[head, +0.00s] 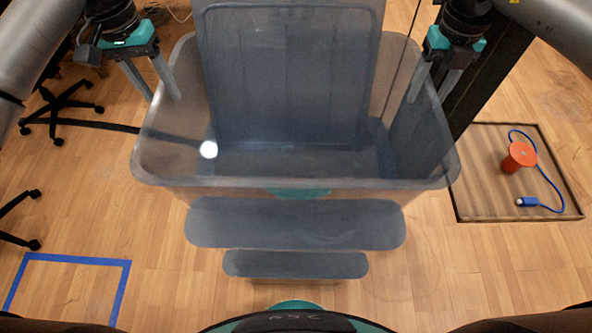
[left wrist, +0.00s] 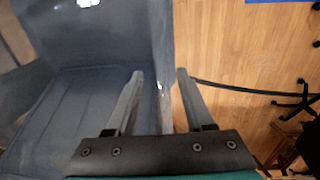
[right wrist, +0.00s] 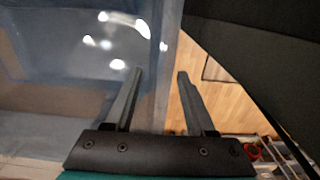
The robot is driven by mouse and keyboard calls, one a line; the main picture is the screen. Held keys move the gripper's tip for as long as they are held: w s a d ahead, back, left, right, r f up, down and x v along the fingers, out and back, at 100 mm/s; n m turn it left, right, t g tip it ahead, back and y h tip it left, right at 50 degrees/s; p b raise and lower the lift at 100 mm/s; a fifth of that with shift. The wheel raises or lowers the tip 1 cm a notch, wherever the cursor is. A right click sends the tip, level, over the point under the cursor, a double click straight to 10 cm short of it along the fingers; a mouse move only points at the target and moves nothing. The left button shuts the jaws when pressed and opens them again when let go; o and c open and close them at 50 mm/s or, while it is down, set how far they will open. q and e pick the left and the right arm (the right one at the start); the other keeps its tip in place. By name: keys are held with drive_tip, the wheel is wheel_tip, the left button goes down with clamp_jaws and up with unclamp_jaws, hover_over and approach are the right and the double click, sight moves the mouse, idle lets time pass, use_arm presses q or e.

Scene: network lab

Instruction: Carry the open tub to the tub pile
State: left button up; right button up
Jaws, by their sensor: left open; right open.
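The open tub (head: 155,165) is a large blue-grey see-through bin in the middle of the head view, open at the top. A tall ribbed panel (head: 290,70) of like colour stands at its far side. My left gripper (head: 162,96) is open at the tub's left rim. In the left wrist view the tub wall (left wrist: 160,50) runs between its two fingers. My right gripper (head: 428,98) is open at the right rim, with the tub wall (right wrist: 170,45) between its fingers in the right wrist view. I cannot make out a tub pile.
Two grey-blue bands (head: 295,224) lie below the tub's near side. A brown mat (head: 480,200) with an orange spool (head: 519,157) and a blue cable (head: 545,206) lies at right. Blue tape (head: 118,290) marks the floor at lower left. Chair legs (head: 60,115) stand at left.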

use_arm(q)
drive_tip(key=r, duration=0.5)
drive_tip(key=shift+a, duration=0.2)
drive_tip(key=shift+r, duration=0.2)
use_arm(e)
drive_tip(key=shift+r, duration=0.15)
wheel_tip(320, 180, up, 12)
drive_tip(key=shift+f, duration=0.2)
